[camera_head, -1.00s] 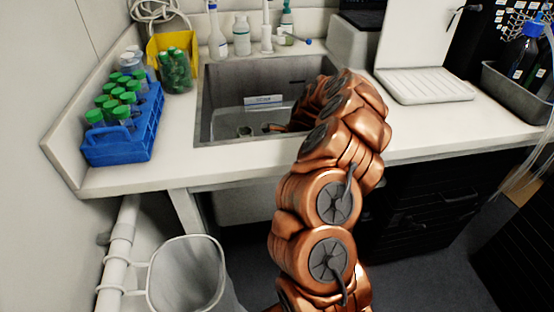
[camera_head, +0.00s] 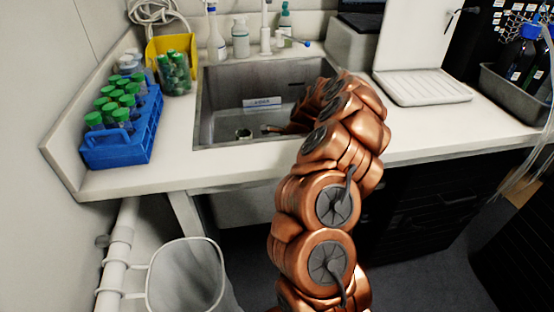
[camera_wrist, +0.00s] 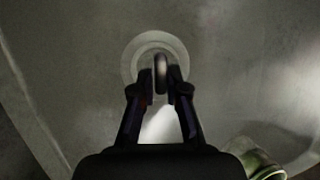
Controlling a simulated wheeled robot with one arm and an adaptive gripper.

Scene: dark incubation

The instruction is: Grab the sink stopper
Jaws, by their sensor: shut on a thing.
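In the head view the drain (camera_head: 243,134) shows as a small ring on the floor of the sink (camera_head: 225,85). My arm reaches into the sink and hides its right side. The stopper is not clear in the head view.
A blue rack (camera_head: 118,150) of green-capped tubes stands left of the sink. Bottles (camera_head: 240,40) and a faucet (camera_head: 265,35) stand behind it. A green-rimmed object (camera_wrist: 262,168) lies at lower right in the wrist view. A white drying tray (camera_head: 425,87) is on the right.

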